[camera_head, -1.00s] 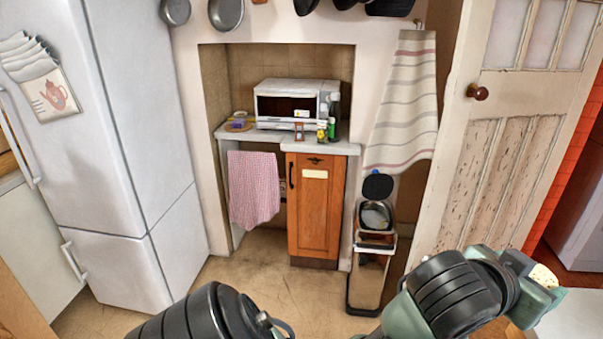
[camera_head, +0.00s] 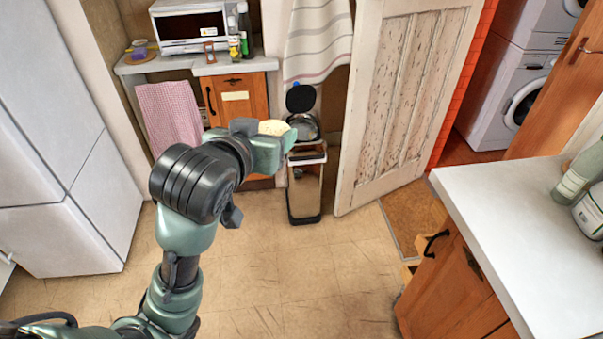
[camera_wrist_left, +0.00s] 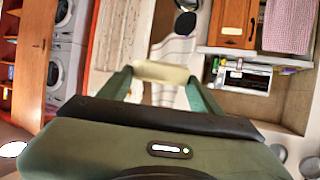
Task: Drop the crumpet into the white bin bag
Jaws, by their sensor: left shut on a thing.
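My left gripper (camera_head: 278,142) is shut on the crumpet (camera_head: 273,127), a pale, round disc pinched between the fingertips. The crumpet also shows edge-on between the two green fingers in the left wrist view (camera_wrist_left: 162,73). In the head view they appear just left of the opening of the slim metal bin (camera_head: 304,190) and partly overlap its rim; I cannot tell how far apart they are in depth. The bin's round black lid (camera_head: 300,98) stands up, open. A grey lining shows in the opening, but I cannot clearly make out the white bag. My right gripper is out of view.
The panelled door (camera_head: 400,105) stands open right of the bin. A white worktop (camera_head: 520,220) with bottles is at the right. The wooden cabinet (camera_head: 240,97) and pink towel (camera_head: 170,117) are behind my arm. The floor in front of the bin is clear.

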